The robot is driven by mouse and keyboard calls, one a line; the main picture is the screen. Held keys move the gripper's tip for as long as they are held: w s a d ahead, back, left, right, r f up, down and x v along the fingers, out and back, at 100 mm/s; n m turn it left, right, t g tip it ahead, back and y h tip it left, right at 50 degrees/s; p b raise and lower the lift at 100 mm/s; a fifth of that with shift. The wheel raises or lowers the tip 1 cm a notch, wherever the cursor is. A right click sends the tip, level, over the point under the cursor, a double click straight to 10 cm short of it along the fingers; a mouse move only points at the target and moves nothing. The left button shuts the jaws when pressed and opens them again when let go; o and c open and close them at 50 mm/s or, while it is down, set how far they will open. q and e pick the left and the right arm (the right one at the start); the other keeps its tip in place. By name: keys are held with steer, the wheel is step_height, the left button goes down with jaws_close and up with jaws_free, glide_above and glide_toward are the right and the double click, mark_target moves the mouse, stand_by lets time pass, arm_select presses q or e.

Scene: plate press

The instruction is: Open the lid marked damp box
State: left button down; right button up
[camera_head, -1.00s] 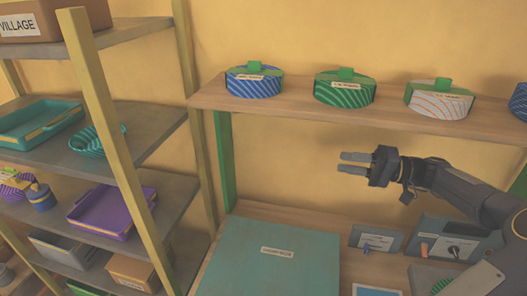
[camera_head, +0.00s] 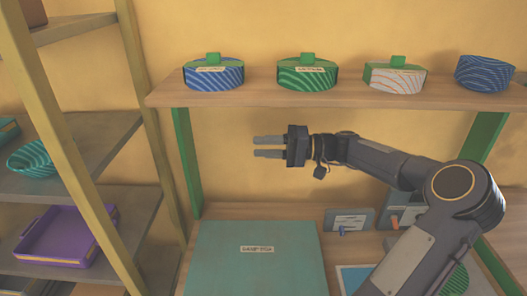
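A large flat teal lid or box top (camera_head: 225,262) lies shut on the lower bench, with a small pale label (camera_head: 257,249) too blurred to read with certainty. My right gripper (camera_head: 268,147) points left, above and behind the teal top in the picture, apart from it. Its two fingers are slightly apart with nothing between them. Three lidded round boxes stand on the upper shelf: blue (camera_head: 213,77), green (camera_head: 306,77) and white-orange (camera_head: 394,79), each with a green knob and a label I cannot read surely. My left gripper is not in view.
The wooden upper shelf (camera_head: 330,97) overhangs the bench, above my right gripper. A blue bowl (camera_head: 484,74) stands at its right. Small grey panels (camera_head: 349,221) stand behind the bench. A rack at left holds a purple tray (camera_head: 66,238) and a teal bowl (camera_head: 36,159).

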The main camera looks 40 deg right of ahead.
steer(key=shift+w+a, duration=0.1)
steer(key=shift+a, duration=0.05)
jaws_close()
steer(key=c, duration=0.7)
jaws_free()
steer(key=o, duration=0.7)
steer(key=b+v, duration=0.1)
steer(key=v, duration=0.7)
steer(key=shift+b, duration=0.35)
